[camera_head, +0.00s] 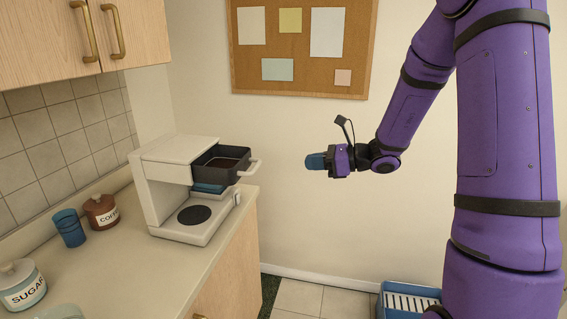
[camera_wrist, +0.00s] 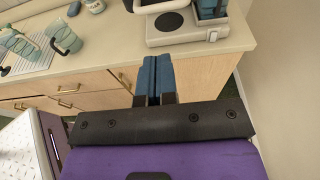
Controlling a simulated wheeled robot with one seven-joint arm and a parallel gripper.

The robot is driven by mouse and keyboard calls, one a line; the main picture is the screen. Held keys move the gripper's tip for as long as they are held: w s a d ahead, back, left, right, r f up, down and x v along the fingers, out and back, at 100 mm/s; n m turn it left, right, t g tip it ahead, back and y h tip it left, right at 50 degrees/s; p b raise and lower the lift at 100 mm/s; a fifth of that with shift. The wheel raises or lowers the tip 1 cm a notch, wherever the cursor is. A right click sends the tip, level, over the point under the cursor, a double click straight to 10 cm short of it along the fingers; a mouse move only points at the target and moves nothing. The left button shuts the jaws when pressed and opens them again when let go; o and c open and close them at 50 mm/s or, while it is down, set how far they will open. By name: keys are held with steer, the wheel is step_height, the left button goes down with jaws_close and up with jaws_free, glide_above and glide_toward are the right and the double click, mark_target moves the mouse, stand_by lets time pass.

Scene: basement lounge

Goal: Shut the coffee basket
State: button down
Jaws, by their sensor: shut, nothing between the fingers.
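The white coffee machine (camera_head: 182,181) stands on the counter near its right end. Its dark coffee basket (camera_head: 220,163) is pulled out to the right, with dark coffee showing inside. A light handle (camera_head: 250,169) sticks out at the basket's right end. My gripper (camera_head: 308,162) is to the right of the handle, apart from it, in free air. Its blue fingers are together and empty. In the wrist view the shut fingers (camera_wrist: 155,75) point toward the machine's base (camera_wrist: 182,27), with part of the handle (camera_wrist: 150,6) at the top edge.
A blue cup (camera_head: 69,228), a brown coffee jar (camera_head: 101,211) and a sugar jar (camera_head: 21,285) stand on the counter left of the machine. Cupboards (camera_head: 95,35) hang above. A blue crate (camera_head: 408,299) is on the floor at lower right. The air between gripper and handle is clear.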

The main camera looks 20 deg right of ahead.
mark_target(257, 167)
steer(key=x, duration=1.3)
steer(key=shift+w+a, duration=0.1)
steer(key=shift+a, duration=0.15)
steer(key=x, duration=0.4)
steer(key=r+x, duration=0.1)
steer(key=x, duration=0.3)
steer(key=r+x, duration=0.1)
steer(key=x, duration=0.3)
steer(key=shift+w+a+r, duration=0.1)
steer(key=shift+w+a, duration=0.2)
steer(key=shift+w, duration=0.05)
steer(key=shift+w+a+r, duration=0.1)
steer(key=shift+a+r, duration=0.05)
steer(key=shift+a, duration=0.05)
steer(key=shift+r, duration=0.1)
